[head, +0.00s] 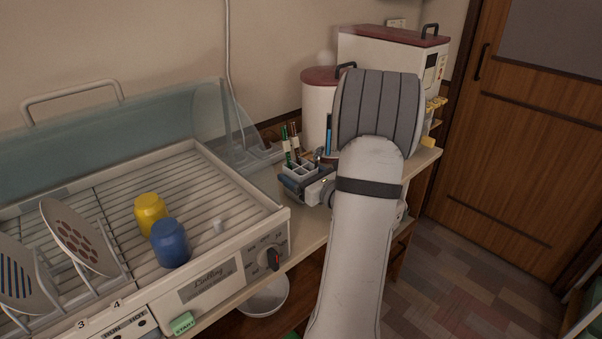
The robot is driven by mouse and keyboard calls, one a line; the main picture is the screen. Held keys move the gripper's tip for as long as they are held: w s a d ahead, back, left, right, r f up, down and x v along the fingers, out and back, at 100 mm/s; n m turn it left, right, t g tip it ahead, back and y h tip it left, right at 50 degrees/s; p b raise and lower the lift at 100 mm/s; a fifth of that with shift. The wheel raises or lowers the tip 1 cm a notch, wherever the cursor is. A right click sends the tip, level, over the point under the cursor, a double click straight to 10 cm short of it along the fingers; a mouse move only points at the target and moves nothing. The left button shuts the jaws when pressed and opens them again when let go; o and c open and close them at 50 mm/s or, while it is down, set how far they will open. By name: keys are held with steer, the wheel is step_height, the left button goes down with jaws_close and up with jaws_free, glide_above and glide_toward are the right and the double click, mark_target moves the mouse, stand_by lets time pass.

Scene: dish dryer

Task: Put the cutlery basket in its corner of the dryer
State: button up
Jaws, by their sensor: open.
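The cutlery basket (301,171) is a small pale divided holder with several upright utensils, some green and brown. It stands on the counter to the right of the dryer. The dish dryer (265,213) is a cream tray with a slatted rack and a raised clear cover. My gripper (306,190) is at the basket's near side, with its jaws open. My arm hides part of the gripper and the counter behind it, so I cannot tell whether the fingers touch the basket.
A yellow cup (150,213) and a blue cup (170,243) stand upside down on the rack. Plates (80,236) lean at the left. The rack's right rear area is clear. A red-lidded canister (318,105) and a white bin (395,62) stand behind my arm.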

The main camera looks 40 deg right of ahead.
steer(key=shift+r, duration=0.2)
steer(key=shift+o, duration=0.4)
steer(key=s, duration=0.7)
steer(key=s+d, duration=0.1)
steer(key=s, duration=0.3)
steer(key=shift+s+p, duration=0.35)
steer(key=shift+r+p, duration=0.25)
steer(key=shift+p, duration=0.35)
steer(key=w+p, duration=0.1)
steer(key=p, duration=0.1)
steer(key=w+p, duration=0.2)
steer(key=p, duration=0.1)
steer(key=shift+r+p, duration=0.25)
steer(key=shift+p, duration=0.05)
steer(key=shift+w+a+f+p, duration=0.15)
steer(key=shift+w+f+p, duration=0.35)
steer(key=shift+w+p, duration=0.25)
steer(key=w, duration=0.7)
steer(key=shift+w+a+f+p, duration=0.15)
steer(key=shift+a+f+p, duration=0.05)
steer(key=shift+a+p, duration=0.15)
